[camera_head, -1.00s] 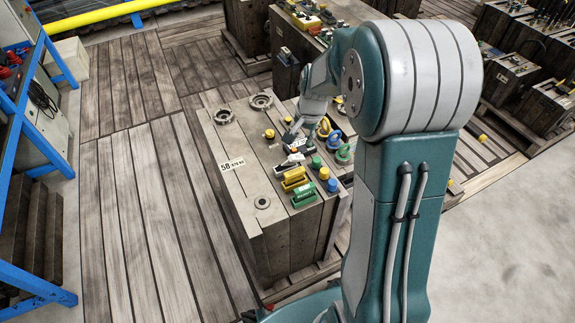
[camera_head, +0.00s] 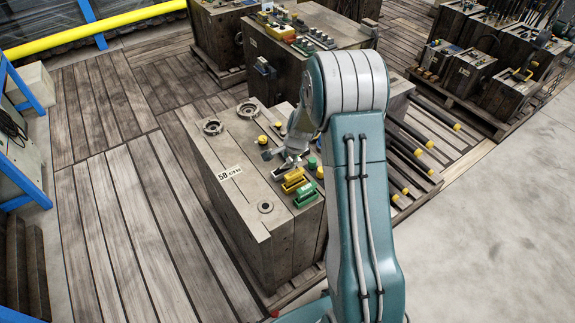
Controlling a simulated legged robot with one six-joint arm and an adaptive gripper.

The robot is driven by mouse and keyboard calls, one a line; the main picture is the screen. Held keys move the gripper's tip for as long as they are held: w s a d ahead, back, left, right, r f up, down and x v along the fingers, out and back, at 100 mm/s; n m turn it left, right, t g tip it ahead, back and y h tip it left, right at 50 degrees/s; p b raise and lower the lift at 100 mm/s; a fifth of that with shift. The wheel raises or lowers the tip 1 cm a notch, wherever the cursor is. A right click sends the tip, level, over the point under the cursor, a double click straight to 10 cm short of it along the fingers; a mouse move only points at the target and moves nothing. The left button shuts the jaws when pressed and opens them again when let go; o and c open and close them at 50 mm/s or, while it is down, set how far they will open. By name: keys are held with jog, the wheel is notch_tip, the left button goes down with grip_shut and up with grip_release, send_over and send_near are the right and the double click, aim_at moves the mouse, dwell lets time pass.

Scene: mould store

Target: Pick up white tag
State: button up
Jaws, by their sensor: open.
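A white tag (camera_head: 229,173) with dark print, reading "58" and smaller characters, lies flat near the left edge of the wooden mould block (camera_head: 215,148). My gripper (camera_head: 275,164) is low over the block's top, to the right of the tag and apart from it. Its jaws are open, with one dark finger toward the left. The gripper hides part of the block top behind and below it, including a small pale and dark item; I cannot tell whether it touches anything.
Yellow (camera_head: 294,180) and green (camera_head: 305,194) handled pieces stand just below the gripper. A yellow knob (camera_head: 262,140) and metal rings (camera_head: 248,109) sit farther back. Another loaded block (camera_head: 290,50) stands behind. Plank floor (camera_head: 115,200) at left is clear.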

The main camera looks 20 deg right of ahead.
aim_at(288, 164)
jog(key=x, duration=0.3)
jog(key=shift+a, duration=0.2)
jog(key=shift+w+d+f, duration=0.2)
jog(key=shift+d+f, duration=0.45)
jog(key=shift+d, duration=0.3)
jog(key=shift+a, duration=0.4)
grip_shut()
jog(key=shift+a, duration=0.3)
jog(key=shift+d+r, duration=0.15)
jog(key=shift+d, duration=0.2)
jog(key=shift+d+r, duration=0.1)
jog(key=shift+r, duration=0.2)
notch_tip(288, 164, up, 2)
jog(key=shift+r, duration=0.2)
jog(key=s+r, duration=0.4)
jog(key=r, duration=0.1)
jog(key=shift+s+d+r, duration=0.1)
jog(key=shift+s+r, duration=0.1)
jog(key=s+d+r, duration=0.1)
jog(key=s+r, duration=0.3)
jog(key=s, duration=0.5)
jog(key=shift+s+d+r, duration=0.2)
jog(key=shift+d, duration=0.15)
